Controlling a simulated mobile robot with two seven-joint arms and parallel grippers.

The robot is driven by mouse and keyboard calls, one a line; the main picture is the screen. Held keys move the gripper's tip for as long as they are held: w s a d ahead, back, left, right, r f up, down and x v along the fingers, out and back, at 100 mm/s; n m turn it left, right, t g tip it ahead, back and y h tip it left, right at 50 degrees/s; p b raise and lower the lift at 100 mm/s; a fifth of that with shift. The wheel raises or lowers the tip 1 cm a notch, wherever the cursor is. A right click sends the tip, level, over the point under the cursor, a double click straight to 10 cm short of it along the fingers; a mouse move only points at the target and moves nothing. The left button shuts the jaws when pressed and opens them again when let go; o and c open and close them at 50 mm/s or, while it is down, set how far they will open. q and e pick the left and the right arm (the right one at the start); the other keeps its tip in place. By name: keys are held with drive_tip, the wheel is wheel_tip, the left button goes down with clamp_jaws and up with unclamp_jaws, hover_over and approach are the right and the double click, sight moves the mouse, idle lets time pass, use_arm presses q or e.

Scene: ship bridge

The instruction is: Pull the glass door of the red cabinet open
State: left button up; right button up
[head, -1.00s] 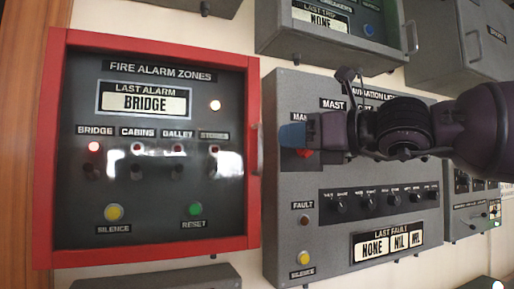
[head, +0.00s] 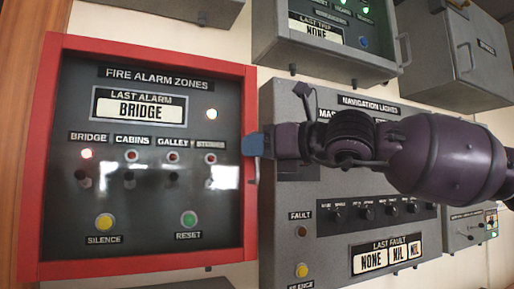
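The red cabinet (head: 36,190) hangs on the wall at the left of the head view, marked as fire alarm zones. Its glass door (head: 140,215) looks closed, with white reflections at its right side. A thin upright metal handle (head: 257,171) is on the door's right edge. My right gripper (head: 254,145) reaches in from the right. Its blue fingertip is at the handle and hides the handle's upper part. I cannot tell whether it touches the handle, or whether the fingers are open or shut. My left gripper is out of view.
A grey navigation lights box (head: 345,225) stands close on the right, partly behind my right arm. Another grey box (head: 325,50) with its own handle is above it.

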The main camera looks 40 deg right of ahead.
drive_tip(key=shift+c, duration=0.3)
clamp_jaws()
drive_tip(key=shift+s+a, duration=0.15)
